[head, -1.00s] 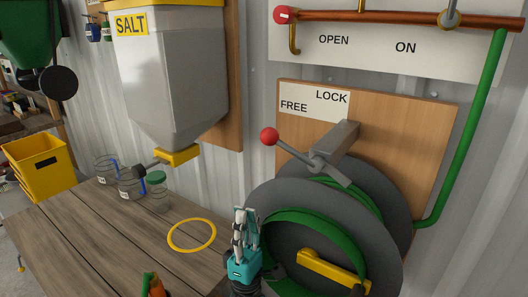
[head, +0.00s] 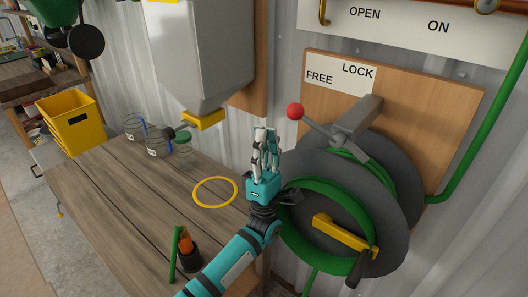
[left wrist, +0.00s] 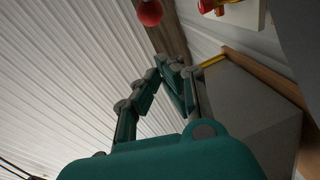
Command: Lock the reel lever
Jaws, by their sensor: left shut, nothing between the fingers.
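The reel lever has a red ball knob (head: 295,111) on a thin grey rod, pointing up and left to the FREE side of the FREE/LOCK label (head: 340,74). Its rod meets a grey bracket (head: 357,120) above the hose reel (head: 402,180). My left gripper (head: 265,131) points upward, just left of and slightly below the knob in the head view. It is shut and empty. In the left wrist view, a red ball (left wrist: 149,12) shows at the top edge, beyond the fingertips and apart from them. My right gripper is in neither view.
The green hose and yellow reel crank (head: 345,233) are right of my left arm. A grey hopper (head: 200,60) hangs above, left of the gripper.

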